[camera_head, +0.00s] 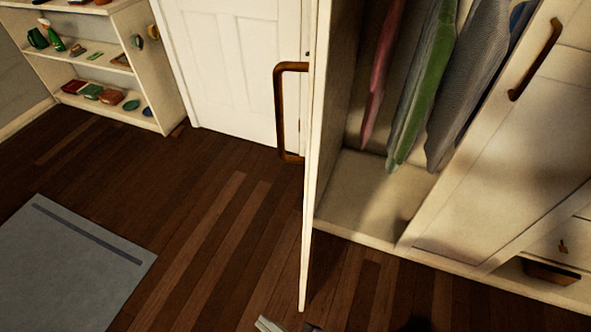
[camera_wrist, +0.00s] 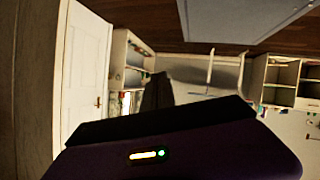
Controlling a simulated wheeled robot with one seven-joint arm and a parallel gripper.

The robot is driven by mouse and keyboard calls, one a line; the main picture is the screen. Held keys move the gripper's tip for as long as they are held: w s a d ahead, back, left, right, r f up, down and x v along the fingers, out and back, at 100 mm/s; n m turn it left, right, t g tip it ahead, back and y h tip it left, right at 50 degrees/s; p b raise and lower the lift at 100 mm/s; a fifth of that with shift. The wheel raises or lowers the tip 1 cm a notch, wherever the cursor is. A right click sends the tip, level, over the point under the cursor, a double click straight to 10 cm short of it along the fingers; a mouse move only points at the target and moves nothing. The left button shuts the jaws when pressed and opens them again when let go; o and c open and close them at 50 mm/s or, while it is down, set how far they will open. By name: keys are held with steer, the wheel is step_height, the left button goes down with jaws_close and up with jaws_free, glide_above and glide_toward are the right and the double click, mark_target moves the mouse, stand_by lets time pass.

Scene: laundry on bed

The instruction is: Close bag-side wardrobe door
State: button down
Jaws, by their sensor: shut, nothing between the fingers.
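A white wardrobe door (camera_head: 309,190) stands open in the head view, seen nearly edge-on. Its bronze bar handle (camera_head: 279,112) is on the left side of it. The wardrobe interior (camera_head: 375,190) is exposed to the right, with pink, green and grey clothes hanging in it. No bag can be made out. The dark body of my gripper (camera_wrist: 160,140) with a small lit indicator fills the bottom of the wrist view. My gripper is shut and empty; its fingertips are not clearly visible. A small grey piece at the head view's bottom edge, left of the door's foot, is cut off.
A second wardrobe door (camera_head: 500,150) with a bronze handle (camera_head: 535,60) is on the right. A white room door (camera_head: 235,70) is behind. Shelves (camera_head: 150,90) stand at the upper left. A grey mat (camera_head: 65,275) lies on the wooden floor, which is clear left of the open door.

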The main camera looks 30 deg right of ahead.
steer(key=w+a+r+n+g+h+p, duration=0.1)
steer(key=w+a+r+n+h+p, duration=0.4)
steer(key=w+p, duration=0.5)
steer(key=w+d+r+m+h+p, duration=0.2)
steer(key=d+r+h+p, duration=0.15)
steer(key=r+h, duration=0.6)
steer(key=s+d+r+m+h, duration=0.3)
steer(key=s+d+r+h, duration=0.1)
steer(key=r, duration=0.2)
steer(key=w+d+p, duration=0.3)
steer(key=d+p, duration=0.1)
steer(key=d, duration=0.7)
steer(key=shift+w+d+r+g, duration=0.2)
steer(key=shift+w+r+g, duration=0.05)
steer(key=shift+w+g, duration=0.15)
steer(key=shift+s, duration=0.1)
